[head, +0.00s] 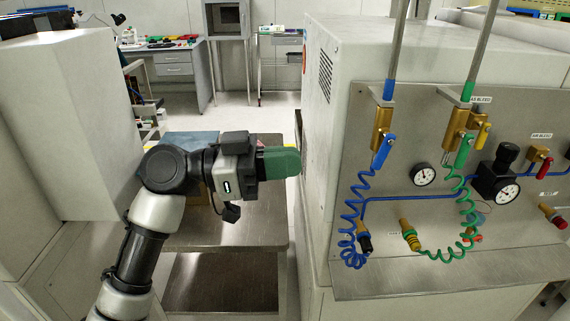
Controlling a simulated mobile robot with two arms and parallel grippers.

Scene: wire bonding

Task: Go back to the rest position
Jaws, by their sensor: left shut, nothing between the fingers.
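My left gripper (284,163) shows in the middle of the head view, on the arm that comes up from the lower left. Its green fingers are together and hold nothing. It points right, above a metal cart and close to the left side of the machine cabinet (318,140). From this view I cannot tell whether the fingertips touch the cabinet. My right gripper is not in view.
The cabinet's front panel carries blue and green coiled hoses (352,215), valves and gauges (423,174). A low metal cart (255,232) stands below my arm. A pale box-like cabinet (60,120) is on the left. Open floor and a desk (173,62) lie behind.

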